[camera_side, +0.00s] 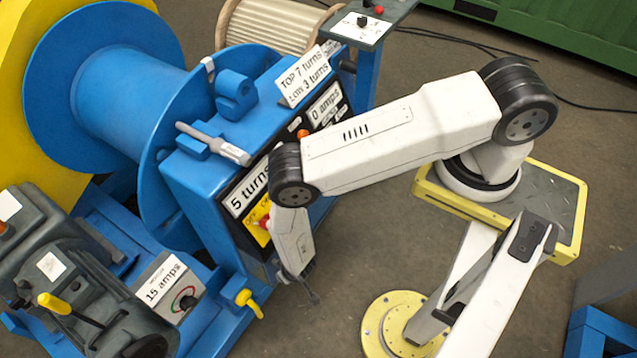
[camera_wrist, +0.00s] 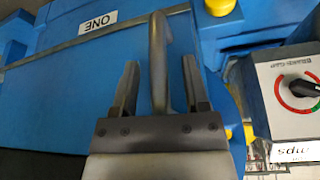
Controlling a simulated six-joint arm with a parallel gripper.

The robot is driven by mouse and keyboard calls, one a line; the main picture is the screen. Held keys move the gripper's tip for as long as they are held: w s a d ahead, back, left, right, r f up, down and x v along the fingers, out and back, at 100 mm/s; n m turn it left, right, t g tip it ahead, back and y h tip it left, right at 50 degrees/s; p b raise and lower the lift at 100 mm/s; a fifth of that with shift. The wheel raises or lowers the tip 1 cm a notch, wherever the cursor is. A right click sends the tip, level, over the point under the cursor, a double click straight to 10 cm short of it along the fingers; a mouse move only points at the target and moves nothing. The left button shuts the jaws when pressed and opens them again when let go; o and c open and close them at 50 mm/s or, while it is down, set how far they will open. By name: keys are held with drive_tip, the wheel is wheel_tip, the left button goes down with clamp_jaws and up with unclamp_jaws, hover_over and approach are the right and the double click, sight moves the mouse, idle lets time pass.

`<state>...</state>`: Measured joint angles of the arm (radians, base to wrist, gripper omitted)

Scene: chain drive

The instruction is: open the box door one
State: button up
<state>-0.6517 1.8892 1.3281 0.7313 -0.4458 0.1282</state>
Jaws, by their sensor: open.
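The box door one is a blue panel (camera_wrist: 75,85) with an upside-down "ONE" label (camera_wrist: 97,25) in the wrist view. A grey bar handle (camera_wrist: 158,45) stands out from it. My gripper (camera_wrist: 160,66) is open, with one finger on each side of the handle and a visible gap beside each finger. In the side view my gripper (camera_side: 302,284) points down beside the lower right side of the blue box (camera_side: 195,200). The door and handle are hidden or too small to make out there.
In the side view, a yellow tap handle (camera_side: 249,302) sticks out left of my gripper. Open floor (camera_side: 335,260) lies to the right.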

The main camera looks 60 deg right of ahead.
clamp_jaws()
idle(1.4)
